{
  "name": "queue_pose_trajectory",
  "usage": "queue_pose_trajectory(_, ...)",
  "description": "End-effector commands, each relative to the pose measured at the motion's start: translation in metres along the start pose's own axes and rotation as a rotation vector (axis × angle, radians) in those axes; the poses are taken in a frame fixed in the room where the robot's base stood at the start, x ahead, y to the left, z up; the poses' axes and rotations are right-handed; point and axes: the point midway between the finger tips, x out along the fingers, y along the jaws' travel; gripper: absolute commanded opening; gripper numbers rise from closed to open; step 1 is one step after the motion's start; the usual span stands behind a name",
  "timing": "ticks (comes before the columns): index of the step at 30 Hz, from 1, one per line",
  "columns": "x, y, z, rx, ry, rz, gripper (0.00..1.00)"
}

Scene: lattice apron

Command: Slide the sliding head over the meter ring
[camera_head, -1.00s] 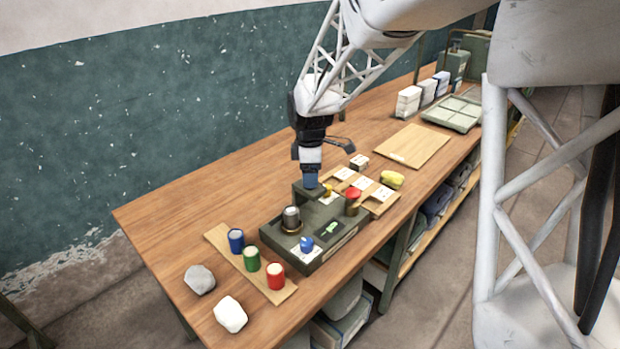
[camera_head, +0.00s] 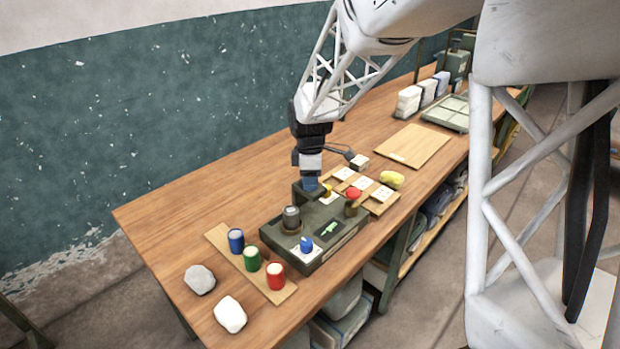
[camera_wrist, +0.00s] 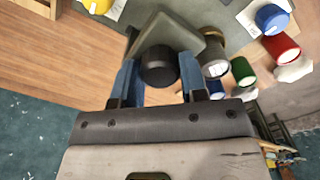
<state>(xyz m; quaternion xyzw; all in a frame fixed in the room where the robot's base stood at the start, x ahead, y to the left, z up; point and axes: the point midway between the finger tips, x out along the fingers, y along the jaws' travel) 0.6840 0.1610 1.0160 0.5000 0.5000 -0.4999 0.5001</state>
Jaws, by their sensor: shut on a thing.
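My gripper (camera_head: 310,187) points down at the back of a dark green apparatus. In the wrist view its blue fingers (camera_wrist: 158,85) are shut on a round black knob (camera_wrist: 158,64). The knob sits on a dark grey-green block, which I take as the sliding head (camera_wrist: 180,33); the gripper partly hides it in the head view. A grey cylinder with a brass ring at its foot, probably the meter ring (camera_head: 291,224), stands on the apparatus left of the block. It also shows in the wrist view (camera_wrist: 214,66), beside the block. The block is not over it.
The apparatus base (camera_head: 285,262) also carries a blue knob (camera_head: 306,244), a red knob (camera_head: 354,194) and a small green display. Blue, green and red cups (camera_head: 252,258) stand on a board at left. Two stones (camera_head: 230,314) lie nearby. The table's back left is clear.

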Motion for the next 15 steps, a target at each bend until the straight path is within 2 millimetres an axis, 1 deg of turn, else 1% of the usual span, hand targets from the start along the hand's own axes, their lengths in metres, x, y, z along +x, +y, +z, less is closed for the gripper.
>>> queue_pose_trajectory(5,0.0,-0.002,-0.002,0.0,0.0,0.0,0.0)
queue_pose_trajectory(8,0.0,-0.007,-0.007,-0.001,0.0,0.0,0.0)
queue_pose_trajectory(15,-0.001,-0.032,-0.033,-0.003,0.0,0.001,0.0)
